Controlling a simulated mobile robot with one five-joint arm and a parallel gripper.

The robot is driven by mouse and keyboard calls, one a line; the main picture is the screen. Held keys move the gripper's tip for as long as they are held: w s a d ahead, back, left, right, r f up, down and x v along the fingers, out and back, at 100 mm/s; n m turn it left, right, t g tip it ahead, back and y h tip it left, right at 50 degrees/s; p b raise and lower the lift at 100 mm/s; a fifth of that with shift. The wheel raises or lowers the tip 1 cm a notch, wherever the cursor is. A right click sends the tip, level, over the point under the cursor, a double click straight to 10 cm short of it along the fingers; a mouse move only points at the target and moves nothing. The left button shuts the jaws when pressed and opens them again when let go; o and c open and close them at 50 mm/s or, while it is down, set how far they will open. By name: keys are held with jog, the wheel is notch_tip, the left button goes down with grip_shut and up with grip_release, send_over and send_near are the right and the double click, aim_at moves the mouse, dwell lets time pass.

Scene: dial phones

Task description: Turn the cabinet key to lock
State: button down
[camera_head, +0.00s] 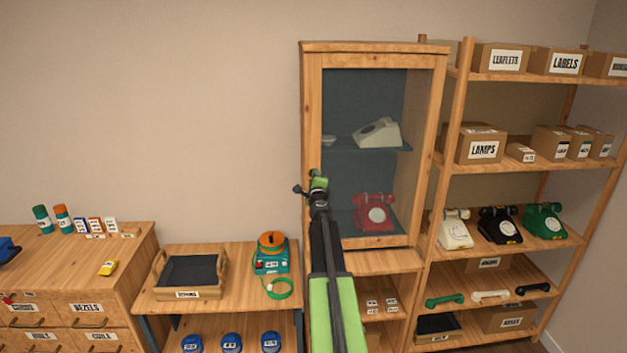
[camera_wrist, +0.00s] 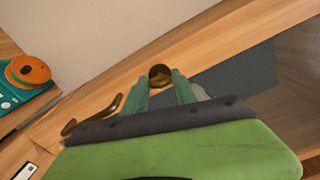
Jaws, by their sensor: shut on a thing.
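The wooden cabinet (camera_head: 312,110) has a glazed door and stands on a lower wooden unit. A red dial phone (camera_head: 374,212) and a pale phone (camera_head: 378,133) show behind the glass. My gripper (camera_head: 318,184) is at the left side of the door frame. In the wrist view, the brass key (camera_wrist: 160,75) has a round end, and my gripper (camera_wrist: 161,84) is shut on it, one finger on each side. A curved brass handle (camera_wrist: 96,115) is beside the left finger, apart from the key. The keyhole is hidden.
Open shelves (camera_head: 458,110) with boxes and phones stand close on the right. A low bench (camera_head: 225,304) on the left holds a tray and an orange-and-teal device (camera_head: 271,254). The wall space left of the cabinet is clear.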

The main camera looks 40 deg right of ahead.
jog(key=shift+n, duration=1.6)
jog(key=c, duration=1)
grip_release()
jog(key=v, duration=1.7)
jog(key=shift+a, duration=0.2)
jog(key=shift+s, duration=0.1)
